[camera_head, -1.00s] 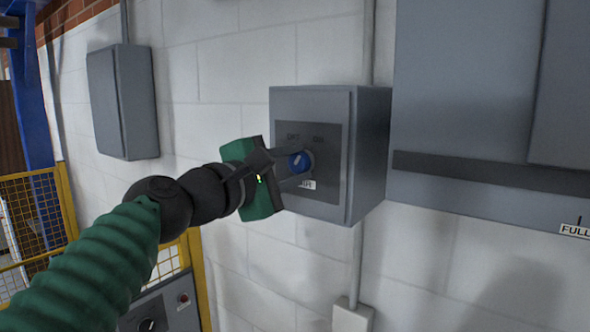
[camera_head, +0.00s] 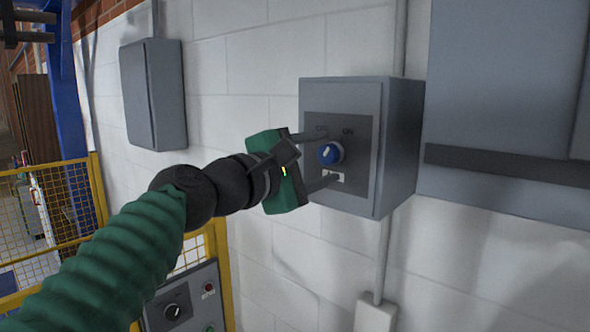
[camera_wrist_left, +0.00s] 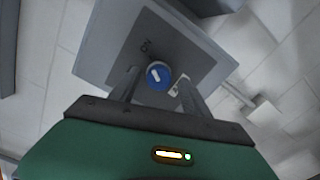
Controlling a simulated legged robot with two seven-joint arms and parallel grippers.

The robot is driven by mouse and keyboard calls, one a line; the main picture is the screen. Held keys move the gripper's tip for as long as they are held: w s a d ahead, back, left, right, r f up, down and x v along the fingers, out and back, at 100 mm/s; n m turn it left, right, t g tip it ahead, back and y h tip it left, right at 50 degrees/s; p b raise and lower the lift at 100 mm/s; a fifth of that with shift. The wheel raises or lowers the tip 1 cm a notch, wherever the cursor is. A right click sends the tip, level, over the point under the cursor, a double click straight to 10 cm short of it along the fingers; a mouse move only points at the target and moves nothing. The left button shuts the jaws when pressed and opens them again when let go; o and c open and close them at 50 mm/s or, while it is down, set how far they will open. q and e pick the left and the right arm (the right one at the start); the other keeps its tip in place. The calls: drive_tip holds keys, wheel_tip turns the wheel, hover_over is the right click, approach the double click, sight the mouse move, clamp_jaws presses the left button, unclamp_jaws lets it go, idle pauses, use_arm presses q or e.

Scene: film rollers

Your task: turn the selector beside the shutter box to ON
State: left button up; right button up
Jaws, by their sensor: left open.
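The selector is a round blue knob (camera_head: 330,153) with a white pointer mark, on the dark front plate of a grey box (camera_head: 402,150) on the wall. Lettering shows above the knob; "ON" is at its upper right. In the left wrist view the knob (camera_wrist_left: 158,75) sits ahead of and between the fingers, its white mark slanted. My left gripper (camera_head: 327,160), with a green body, is open. Its fingers are above and below the knob in the head view, near the plate; I cannot tell whether they touch the knob.
A large grey cabinet (camera_head: 500,90) is close on the right. A smaller grey box (camera_head: 153,95) hangs on the left. A control panel (camera_head: 182,300) with a black knob stands below, beside a yellow fence (camera_head: 60,215). Conduit runs above and below the selector box.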

use_arm(q)
drive_tip(key=b+v, duration=0.6)
drive_tip(key=v, duration=1)
drive_tip(key=shift+f, duration=0.1)
drive_tip(key=w+a+f+m+g+y, duration=0.1)
drive_tip(key=w+a+f+g+y, duration=0.15)
drive_tip(key=f, duration=0.95)
drive_tip(key=w+a+f+m+g+y, duration=0.1)
drive_tip(key=w+a+f+y, duration=0.15)
drive_tip(key=f, duration=0.85)
drive_tip(key=w+a+f+m+g+y, duration=0.1)
drive_tip(key=w+f+g+y, duration=0.15)
drive_tip(key=f, duration=0.95)
drive_tip(key=s+a+f+m+g+y, duration=0.1)
drive_tip(key=s+f+m, duration=0.3)
drive_tip(key=f, duration=0.6)
drive_tip(key=s+a+f+m+g+y, duration=0.1)
drive_tip(key=s+f+m+g, duration=0.2)
drive_tip(key=s+f, duration=0.5)
drive_tip(key=s+a+f+m+g+y, duration=0.1)
drive_tip(key=s+f+m, duration=0.4)
drive_tip(key=f, duration=0.7)
drive_tip(key=shift+s+a+f+g, duration=0.25)
drive_tip(key=shift+s+a+g, duration=0.25)
drive_tip(key=shift+s, duration=0.45)
